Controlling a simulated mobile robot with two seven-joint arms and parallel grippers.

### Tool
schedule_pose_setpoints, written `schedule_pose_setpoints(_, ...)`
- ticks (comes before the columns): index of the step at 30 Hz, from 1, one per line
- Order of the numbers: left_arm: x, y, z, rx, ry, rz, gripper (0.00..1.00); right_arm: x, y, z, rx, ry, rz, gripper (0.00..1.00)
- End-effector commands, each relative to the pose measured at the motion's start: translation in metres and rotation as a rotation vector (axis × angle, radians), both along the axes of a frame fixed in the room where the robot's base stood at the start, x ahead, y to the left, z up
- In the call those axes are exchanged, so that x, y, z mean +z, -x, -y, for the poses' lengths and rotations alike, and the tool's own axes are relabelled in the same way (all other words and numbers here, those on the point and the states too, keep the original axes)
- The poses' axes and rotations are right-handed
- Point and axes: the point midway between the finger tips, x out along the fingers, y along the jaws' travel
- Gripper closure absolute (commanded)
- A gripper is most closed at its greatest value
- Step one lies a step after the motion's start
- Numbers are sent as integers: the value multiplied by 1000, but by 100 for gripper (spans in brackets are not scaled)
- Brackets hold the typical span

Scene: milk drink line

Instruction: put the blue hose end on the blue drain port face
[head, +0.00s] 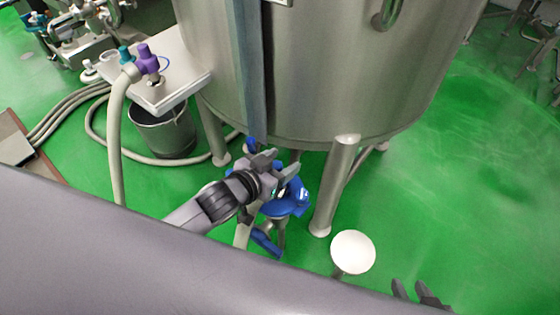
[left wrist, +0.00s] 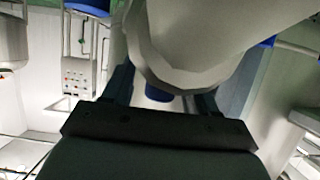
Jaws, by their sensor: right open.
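My left gripper (head: 278,164) is low in front of the tank's underside, with its two fingers pointing away to the upper right. Blue fittings (head: 290,205) show just below and right of it, and a blue part (head: 265,243) lies lower. I cannot tell which is the hose end and which the drain port face. A pale hose (head: 242,236) runs down below the gripper. In the left wrist view, a big pale rounded body (left wrist: 185,40) is close above the fingers, and a small blue patch (left wrist: 158,94) shows between them. Whether they grip is unclear. My right gripper (head: 422,296) is open at the bottom edge.
The steel tank (head: 340,70) stands on legs, one (head: 335,185) close right of the blue fittings. A white round disc (head: 353,251) stands right of them. A bench (head: 185,72) with purple and teal hose ends and a bucket (head: 162,133) are left.

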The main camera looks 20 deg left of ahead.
Motion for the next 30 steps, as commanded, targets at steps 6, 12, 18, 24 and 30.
schedule_pose_setpoints(6, 0, 0, 0, 0, 0, 0, 42, 0, 0, 0, 0, 0, 1, 57)
schedule_pose_setpoints(12, 6, 4, -1, -1, 0, 0, 42, 3, -1, 0, -1, 0, 3, 57)
schedule_pose_setpoints(18, 17, 30, -11, -1, 0, -2, 42, 9, -1, 0, -2, 1, 7, 57)
schedule_pose_setpoints(24, 30, 60, -22, -1, 0, -3, 42, 10, 0, 1, -6, 1, 5, 57)
schedule_pose_setpoints(30, 41, 86, -31, -1, 1, -2, 42, 12, 0, 2, -9, 3, 7, 57)
